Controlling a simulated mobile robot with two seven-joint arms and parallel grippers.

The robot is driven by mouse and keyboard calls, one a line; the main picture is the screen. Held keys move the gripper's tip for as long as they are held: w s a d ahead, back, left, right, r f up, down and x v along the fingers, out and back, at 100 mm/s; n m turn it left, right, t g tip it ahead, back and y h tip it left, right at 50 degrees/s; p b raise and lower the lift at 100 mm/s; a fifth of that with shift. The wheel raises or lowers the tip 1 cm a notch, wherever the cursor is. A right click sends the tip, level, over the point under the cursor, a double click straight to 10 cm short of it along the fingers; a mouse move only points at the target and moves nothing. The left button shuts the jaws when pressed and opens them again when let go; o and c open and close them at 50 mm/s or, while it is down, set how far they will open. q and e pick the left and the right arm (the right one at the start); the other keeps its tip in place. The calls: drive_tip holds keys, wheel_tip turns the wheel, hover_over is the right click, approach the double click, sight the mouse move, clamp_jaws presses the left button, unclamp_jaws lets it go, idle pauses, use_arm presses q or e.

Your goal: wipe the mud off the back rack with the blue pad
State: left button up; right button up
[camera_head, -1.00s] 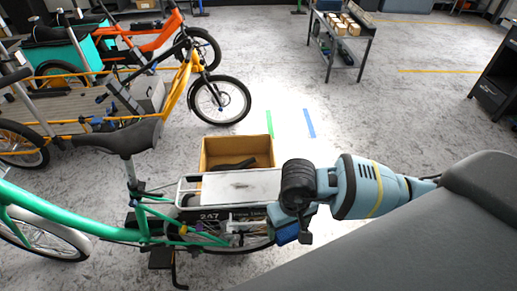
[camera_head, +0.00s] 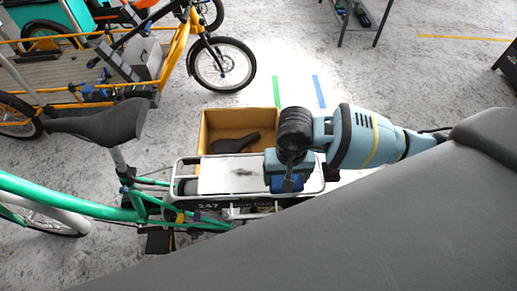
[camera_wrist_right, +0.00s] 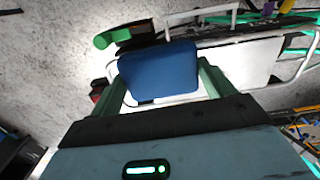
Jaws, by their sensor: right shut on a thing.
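The back rack (camera_head: 215,180) of the green bike has a white top plate inside a white tube frame. A dark mud smudge (camera_head: 243,172) lies near the plate's middle. My right gripper (camera_head: 287,178) is over the rack's right end, to the right of the smudge. In the right wrist view, its green fingers (camera_wrist_right: 160,80) are shut on the blue pad (camera_wrist_right: 158,68), which covers part of the rack (camera_wrist_right: 245,60). The pad (camera_head: 291,184) is partly hidden in the head view. I cannot tell whether it touches the plate. My left gripper is not in view.
An open tan box (camera_head: 212,122) with a black saddle (camera_head: 236,142) inside stands on the floor just behind the rack. The green bike's saddle (camera_head: 100,122) is left of the rack. A yellow cargo bike (camera_head: 178,60) stands at the back left.

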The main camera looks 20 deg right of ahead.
use_arm(q)
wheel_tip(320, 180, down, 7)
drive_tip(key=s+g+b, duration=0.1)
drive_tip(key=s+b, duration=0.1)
drive_tip(key=b, duration=0.3)
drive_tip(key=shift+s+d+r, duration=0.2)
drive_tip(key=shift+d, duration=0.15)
use_arm(e)
drive_tip(key=w+a+f+m, duration=0.2)
drive_tip(key=w+m, duration=0.5)
drive_tip(key=w, duration=0.3)
drive_tip(key=shift+w+a+f+m, duration=0.2)
drive_tip(key=shift+w+a+m, duration=0.1)
drive_tip(key=shift+m, duration=0.1)
drive_tip(key=shift+f, duration=0.1)
